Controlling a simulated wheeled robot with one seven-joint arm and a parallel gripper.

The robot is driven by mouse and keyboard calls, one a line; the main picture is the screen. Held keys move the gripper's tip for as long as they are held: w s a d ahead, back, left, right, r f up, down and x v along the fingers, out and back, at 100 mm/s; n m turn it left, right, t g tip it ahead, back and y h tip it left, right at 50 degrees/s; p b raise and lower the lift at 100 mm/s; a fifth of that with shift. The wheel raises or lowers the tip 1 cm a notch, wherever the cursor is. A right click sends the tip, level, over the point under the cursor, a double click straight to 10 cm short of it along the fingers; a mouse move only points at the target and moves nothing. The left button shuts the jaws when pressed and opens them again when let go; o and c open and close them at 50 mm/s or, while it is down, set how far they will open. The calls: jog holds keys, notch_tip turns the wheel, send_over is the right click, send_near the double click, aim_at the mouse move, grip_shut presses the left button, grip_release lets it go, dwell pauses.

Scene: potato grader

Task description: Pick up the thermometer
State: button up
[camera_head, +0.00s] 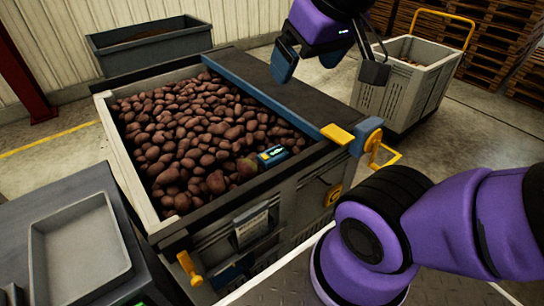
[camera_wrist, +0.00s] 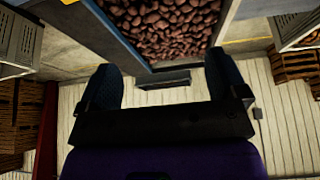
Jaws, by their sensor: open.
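A small blue device with a lit green display, which looks like the thermometer (camera_head: 272,156), lies on the potatoes at the near right corner of the grader's bin, in the head view. It is beside the bin's dark rim. My gripper (camera_head: 328,72) is at the top of the head view, above and behind the thermometer, well apart from it. Its two blue-padded fingers are spread wide with nothing between them. In the wrist view my gripper (camera_wrist: 164,78) also shows open and empty. The thermometer does not show in the wrist view.
The bin (camera_head: 128,155) is full of brown potatoes (camera_head: 200,130). A dark panel with a blue edge (camera_head: 250,92) borders its right side. A yellow handle (camera_head: 338,134) stands at the corner. A grey tray (camera_head: 78,250) is at left, a wheeled crate (camera_head: 400,95) at right.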

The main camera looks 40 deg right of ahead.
jog(key=shift+o, duration=0.4)
jog(key=n+g, duration=0.5)
jog(key=n, duration=1.3)
send_over(273, 153)
jog(key=f, duration=3.9)
jog(key=shift+s+a+f, duration=0.2)
jog(key=shift+a+f, duration=0.05)
jog(key=shift+f, duration=0.15)
jog(key=shift+w+d+f, duration=0.1)
jog(key=shift+f, duration=1.3)
jog(key=shift+d+f, duration=0.1)
jog(key=shift+f, duration=1.3)
